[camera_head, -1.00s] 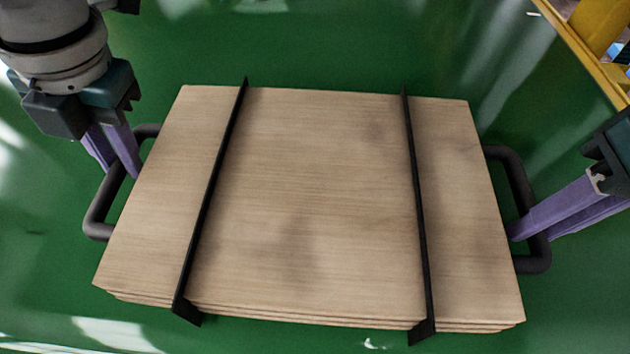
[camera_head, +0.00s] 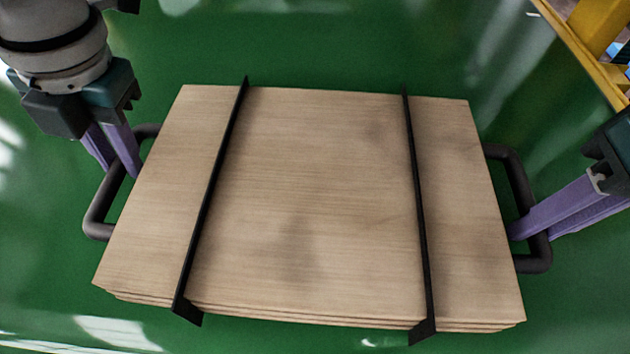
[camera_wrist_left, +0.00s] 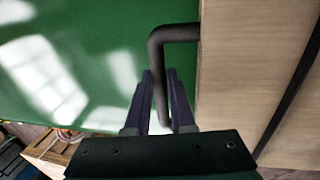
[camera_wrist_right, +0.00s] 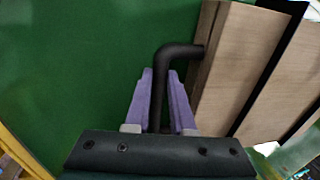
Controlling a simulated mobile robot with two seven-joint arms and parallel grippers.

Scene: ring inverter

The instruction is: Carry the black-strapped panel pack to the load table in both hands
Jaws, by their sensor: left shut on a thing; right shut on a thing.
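The panel pack (camera_head: 310,200) is a stack of light wooden panels with two black straps, the left strap (camera_head: 212,200) and the right strap (camera_head: 419,200). It fills the middle of the head view, with a dark handle at each end. My left gripper (camera_head: 128,170) is shut on the left handle (camera_head: 100,205), also seen in the left wrist view (camera_wrist_left: 175,34). My right gripper (camera_head: 520,232) is shut on the right handle (camera_head: 520,180), also seen in the right wrist view (camera_wrist_right: 178,52). The pack looks level. The load table cannot be made out.
A green floor (camera_head: 330,40) lies below and around the pack, with bright light patches. A yellow frame (camera_head: 590,55) stands at the upper right. A wooden crate (camera_wrist_left: 50,150) shows at the lower left of the left wrist view.

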